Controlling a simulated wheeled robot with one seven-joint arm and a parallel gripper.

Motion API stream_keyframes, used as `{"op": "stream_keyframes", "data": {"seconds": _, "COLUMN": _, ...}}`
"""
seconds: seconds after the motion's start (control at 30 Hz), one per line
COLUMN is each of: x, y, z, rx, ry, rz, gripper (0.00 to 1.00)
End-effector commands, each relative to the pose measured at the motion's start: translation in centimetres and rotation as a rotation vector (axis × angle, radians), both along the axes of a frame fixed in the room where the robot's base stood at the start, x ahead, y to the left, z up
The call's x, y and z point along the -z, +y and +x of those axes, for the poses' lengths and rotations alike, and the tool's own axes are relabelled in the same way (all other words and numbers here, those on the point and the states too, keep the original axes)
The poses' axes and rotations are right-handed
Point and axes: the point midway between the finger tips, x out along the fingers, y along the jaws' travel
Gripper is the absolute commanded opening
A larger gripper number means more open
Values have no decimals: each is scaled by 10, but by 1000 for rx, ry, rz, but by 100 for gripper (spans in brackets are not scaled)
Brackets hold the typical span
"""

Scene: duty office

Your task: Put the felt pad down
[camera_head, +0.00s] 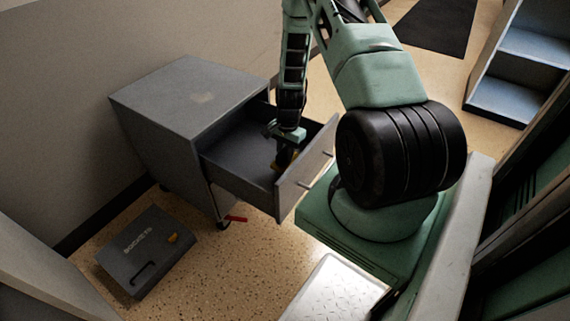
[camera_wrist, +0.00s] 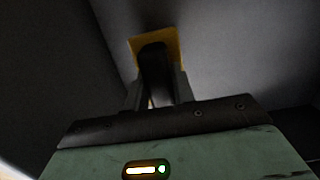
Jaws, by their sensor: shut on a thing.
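The yellow felt pad (camera_wrist: 172,40) shows in the wrist view, at the far end of my gripper (camera_wrist: 155,62). My gripper is shut on it. The pad's middle is partly hidden by the dark fingers. In the head view my gripper (camera_head: 285,155) points down inside the open drawer (camera_head: 235,158) of a grey cabinet, near the drawer front. I cannot tell whether the pad touches the drawer floor.
The grey cabinet (camera_head: 190,90) stands against the wall with its upper drawer pulled out. A dark case (camera_head: 148,252) lies on the floor at lower left. A red object (camera_head: 236,218) is under the drawer. A blue-grey shelf (camera_head: 530,50) stands at upper right. The drawer's left part looks empty.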

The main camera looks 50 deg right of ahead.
Motion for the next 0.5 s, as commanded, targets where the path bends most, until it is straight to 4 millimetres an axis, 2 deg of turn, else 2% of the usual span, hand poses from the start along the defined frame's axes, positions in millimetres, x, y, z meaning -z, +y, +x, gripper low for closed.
{"op": "stream_keyframes", "data": {"seconds": 0.3, "x": 38, "y": 0, "z": -1, "rx": -1, "ry": 1, "rz": 1, "gripper": 0}}
{"op": "stream_keyframes", "data": {"seconds": 0.5, "x": 37, "y": 0, "z": 0, "rx": -2, "ry": 0, "rz": 0, "gripper": 0}}
